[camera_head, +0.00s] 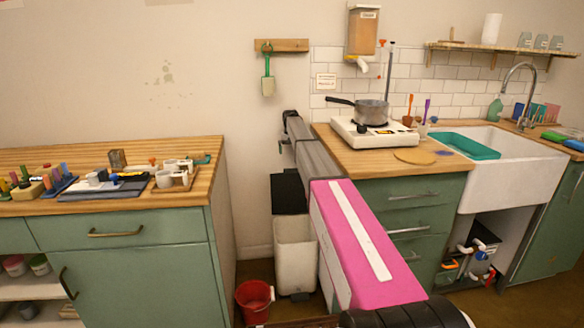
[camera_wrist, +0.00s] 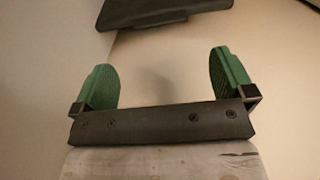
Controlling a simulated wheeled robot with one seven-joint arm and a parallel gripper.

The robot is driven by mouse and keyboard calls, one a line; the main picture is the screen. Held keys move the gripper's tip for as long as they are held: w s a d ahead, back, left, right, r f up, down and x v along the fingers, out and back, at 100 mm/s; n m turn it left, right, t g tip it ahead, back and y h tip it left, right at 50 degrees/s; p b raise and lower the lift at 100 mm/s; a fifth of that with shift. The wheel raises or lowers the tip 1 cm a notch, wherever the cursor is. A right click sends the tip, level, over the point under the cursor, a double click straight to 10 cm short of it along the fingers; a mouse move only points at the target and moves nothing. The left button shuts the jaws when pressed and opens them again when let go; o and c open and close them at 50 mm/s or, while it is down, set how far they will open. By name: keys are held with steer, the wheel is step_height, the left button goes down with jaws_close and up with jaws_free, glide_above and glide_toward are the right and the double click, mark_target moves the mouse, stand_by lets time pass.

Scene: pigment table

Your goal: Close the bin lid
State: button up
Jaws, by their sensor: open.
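The bin (camera_head: 295,256) has a white body and stands on the floor in the gap between the two counters. Its black lid (camera_head: 289,194) looks raised at the back of the bin, though its exact angle is hard to tell. In the wrist view, a dark flat panel that looks like the lid (camera_wrist: 160,10) crosses the top edge, beyond the fingertips and apart from them. My gripper (camera_wrist: 163,72) has two green fingers spread wide with nothing between them. In the head view my arm reaches into the gap; the gripper itself is hidden there.
A red bucket (camera_head: 254,300) stands on the floor in front of the bin, to its left. The left counter (camera_head: 100,149) holds pigments and cups. The right counter (camera_head: 345,158) holds a stove with a pot (camera_head: 371,112). A green tool (camera_head: 268,85) hangs on the wall above.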

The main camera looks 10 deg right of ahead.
step_height(320, 180, down, 11)
steer(key=shift+w+r, duration=0.1)
steer(key=shift+r, duration=0.05)
stand_by(0.4)
